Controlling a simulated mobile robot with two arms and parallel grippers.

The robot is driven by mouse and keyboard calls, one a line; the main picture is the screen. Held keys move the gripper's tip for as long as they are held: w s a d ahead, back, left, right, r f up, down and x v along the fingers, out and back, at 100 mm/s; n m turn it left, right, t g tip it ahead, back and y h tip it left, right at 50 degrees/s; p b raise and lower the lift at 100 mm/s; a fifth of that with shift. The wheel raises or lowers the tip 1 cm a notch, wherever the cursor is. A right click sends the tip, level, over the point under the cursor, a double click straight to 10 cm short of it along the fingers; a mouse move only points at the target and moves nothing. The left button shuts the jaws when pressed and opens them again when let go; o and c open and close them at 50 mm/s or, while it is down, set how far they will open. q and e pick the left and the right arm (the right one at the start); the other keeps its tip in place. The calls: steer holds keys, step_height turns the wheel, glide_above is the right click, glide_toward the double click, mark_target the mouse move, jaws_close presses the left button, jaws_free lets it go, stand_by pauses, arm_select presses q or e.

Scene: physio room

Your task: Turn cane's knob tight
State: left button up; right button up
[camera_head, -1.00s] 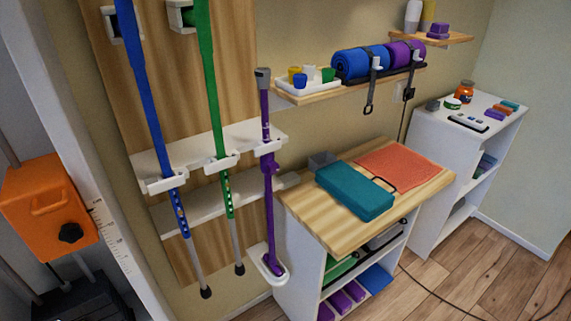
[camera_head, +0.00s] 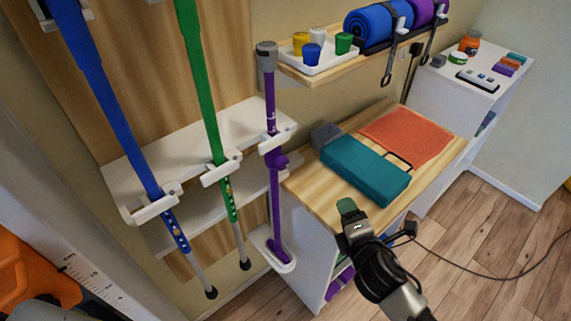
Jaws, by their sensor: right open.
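The purple cane (camera_head: 271,105) stands upright in a white wall bracket (camera_head: 278,139), with its foot in a white cup (camera_head: 283,263). It has a grey top. Its purple knob (camera_head: 281,160) sticks out to the right just below the bracket. I cannot tell how tight the knob is. My right gripper (camera_head: 378,220) is open and empty, in front of the wooden-topped cabinet, to the right of and below the knob and apart from it. My left gripper is not in view.
A blue crutch (camera_head: 102,85) and a green crutch (camera_head: 203,85) hang left of the cane. A teal case (camera_head: 365,168) and an orange towel (camera_head: 408,138) lie on the wooden top (camera_head: 312,200). A shelf with a white tray (camera_head: 322,66) overhangs at upper right.

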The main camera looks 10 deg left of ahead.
mark_target(285, 167)
steer(key=s+a+r+n+g+y, duration=0.15)
steer(key=a+r+n+y, duration=0.25)
steer(key=n, duration=0.7)
steer(key=a+r+n+g+y, duration=0.25)
steer(key=r+n+y, duration=0.2)
steer(key=n, duration=0.55)
steer(key=shift+t, duration=0.5)
steer(key=x, duration=0.5)
steer(key=p+x, duration=0.1)
steer(key=x, duration=0.5)
steer(key=shift+s+a, duration=0.25)
steer(key=shift+c, duration=0.4)
steer(key=shift+f, duration=0.1)
steer(key=c, duration=0.8)
steer(key=shift+m, duration=0.7)
steer(key=shift+c, duration=0.3)
steer(key=o, duration=0.9)
steer(key=shift+o, duration=0.2)
steer(key=shift+s+d, duration=0.1)
